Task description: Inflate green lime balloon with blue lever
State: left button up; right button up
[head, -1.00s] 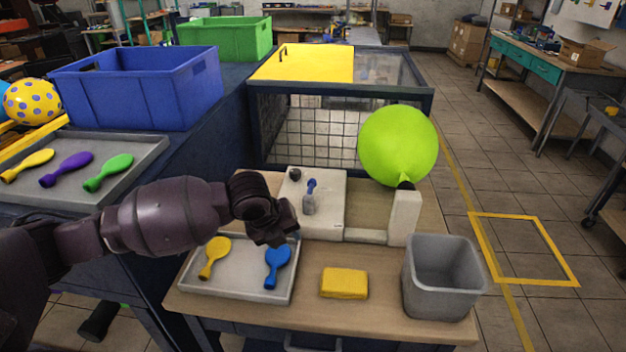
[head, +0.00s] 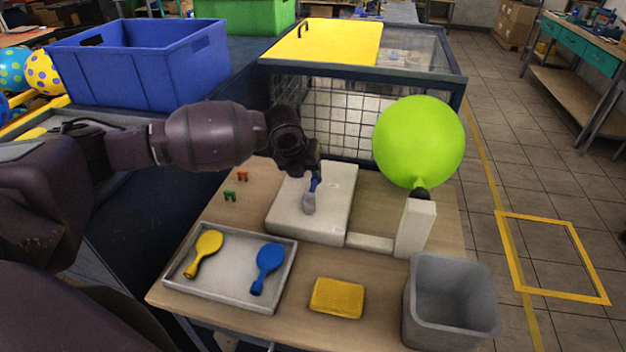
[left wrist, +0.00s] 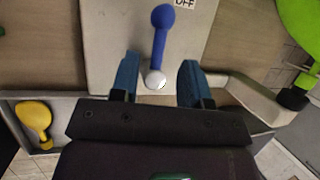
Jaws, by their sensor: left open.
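The lime green balloon (head: 419,141) is inflated, round, and sits on the black nozzle (head: 421,193) atop the white post of the inflation machine. The machine's white base (head: 337,213) carries the blue lever (head: 315,184), which also shows in the left wrist view (left wrist: 161,40), with its blue knob toward an "OFF" label. My left gripper (head: 309,170) is at the lever. In the left wrist view its open blue fingers (left wrist: 158,80) stand either side of the lever's lower end, with gaps on both sides. My right gripper is not in view.
A grey tray (head: 222,285) holds a yellow and a blue flat balloon. A yellow sponge-like block (head: 337,297) and a grey bin (head: 450,300) stand at the front. A wire cage with a yellow lid (head: 325,42) stands behind. Small red and green clips lie left of the machine.

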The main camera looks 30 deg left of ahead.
aim_at(314, 182)
pick_arm(q)
jog(key=shift+x, duration=2.6)
